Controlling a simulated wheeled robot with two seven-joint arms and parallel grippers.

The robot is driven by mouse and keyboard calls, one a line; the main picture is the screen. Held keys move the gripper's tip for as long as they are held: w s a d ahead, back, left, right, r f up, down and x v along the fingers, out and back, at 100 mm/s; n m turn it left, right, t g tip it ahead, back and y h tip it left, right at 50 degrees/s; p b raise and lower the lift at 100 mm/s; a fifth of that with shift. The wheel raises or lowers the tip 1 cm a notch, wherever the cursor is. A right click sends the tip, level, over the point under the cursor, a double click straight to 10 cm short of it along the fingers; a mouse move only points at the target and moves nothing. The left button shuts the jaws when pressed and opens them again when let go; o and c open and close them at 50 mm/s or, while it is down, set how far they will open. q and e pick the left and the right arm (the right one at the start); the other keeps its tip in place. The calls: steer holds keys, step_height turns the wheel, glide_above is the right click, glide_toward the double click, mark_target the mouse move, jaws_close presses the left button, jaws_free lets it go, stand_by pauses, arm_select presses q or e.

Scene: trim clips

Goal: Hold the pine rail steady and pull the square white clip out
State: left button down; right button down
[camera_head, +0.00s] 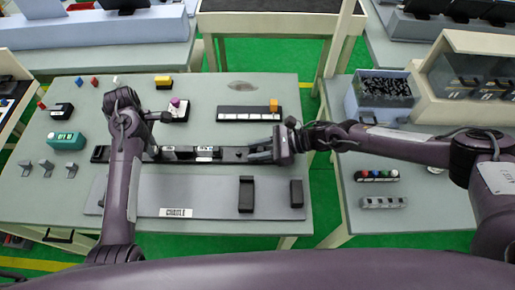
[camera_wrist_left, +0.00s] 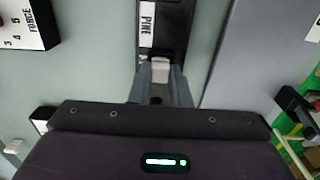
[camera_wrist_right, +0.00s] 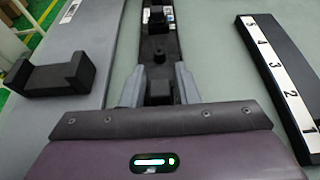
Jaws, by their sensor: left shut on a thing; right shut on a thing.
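The pine rail (camera_head: 232,154) is a long dark bar lying across the middle of the table. Its white PINE label (camera_wrist_left: 147,22) shows in the left wrist view. The square white clip (camera_wrist_left: 160,68) is a small pale block on the rail, between the fingers of my left gripper (camera_wrist_left: 160,88). My left gripper is shut on it, and its fingers partly hide it. My right gripper (camera_head: 264,154) is shut on the right end of the rail. In the right wrist view, its fingers (camera_wrist_right: 160,92) stand on either side of a dark block on the rail.
A grey board (camera_head: 205,192) with two black brackets (camera_head: 246,195) lies in front of the rail. A teal box (camera_head: 67,141) and small grey pieces are at the left. A bin (camera_head: 363,108) stands right.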

arm_select(q)
steer(key=shift+r, duration=0.6)
steer(key=shift+r, duration=0.75)
arm_select(e)
steer(key=shift+s+d+f, duration=0.1)
steer(key=shift+s+f, duration=0.15)
arm_select(q)
steer(key=shift+r, duration=2.9)
arm_select(e)
steer(key=shift+w+r, duration=0.2)
steer(key=c, duration=1)
jaws_free()
steer(key=shift+w, duration=0.1)
steer(key=shift+c, duration=0.2)
steer(key=v, duration=1.2)
steer(key=shift+r, duration=0.1)
